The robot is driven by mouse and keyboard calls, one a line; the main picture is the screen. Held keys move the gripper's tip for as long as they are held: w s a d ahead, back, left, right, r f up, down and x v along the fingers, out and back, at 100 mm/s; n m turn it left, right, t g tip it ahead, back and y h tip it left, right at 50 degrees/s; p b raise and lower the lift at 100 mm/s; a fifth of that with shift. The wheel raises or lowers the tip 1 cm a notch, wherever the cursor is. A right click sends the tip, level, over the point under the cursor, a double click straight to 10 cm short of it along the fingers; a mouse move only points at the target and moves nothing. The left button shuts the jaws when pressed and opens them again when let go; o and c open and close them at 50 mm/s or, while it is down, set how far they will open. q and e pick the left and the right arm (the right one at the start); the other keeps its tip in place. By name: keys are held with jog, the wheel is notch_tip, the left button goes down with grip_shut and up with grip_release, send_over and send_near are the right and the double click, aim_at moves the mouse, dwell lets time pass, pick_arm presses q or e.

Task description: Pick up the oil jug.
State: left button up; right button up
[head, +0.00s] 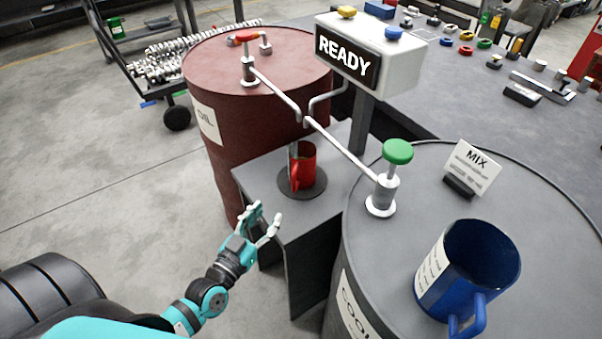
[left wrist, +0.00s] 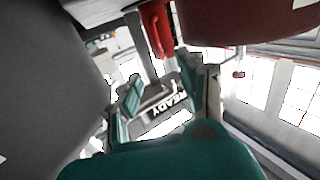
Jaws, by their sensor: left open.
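The red oil jug (head: 304,168) stands upright on a dark round pad on the grey stand (head: 262,176) between the two barrels, below the spouts. My left gripper (head: 262,220) is open and empty, in front of the stand and to the lower left of the jug, apart from it. In the left wrist view the jug (left wrist: 158,30) shows at the top, beyond the open fingers (left wrist: 165,88). My right gripper is not in view.
The red oil barrel (head: 255,115) stands behind left, the grey coolant barrel (head: 420,190) on the right. A blue jug (head: 470,262) and a MIX card (head: 473,166) are on the grey one. A READY sign box (head: 372,55) rises behind.

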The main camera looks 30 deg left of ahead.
aim_at(294, 190)
pick_arm(q)
jog(key=w, duration=1.3)
jog(key=shift+w+d+f, duration=0.15)
jog(key=shift+w+d, duration=0.15)
jog(key=shift+d, duration=0.05)
grip_shut()
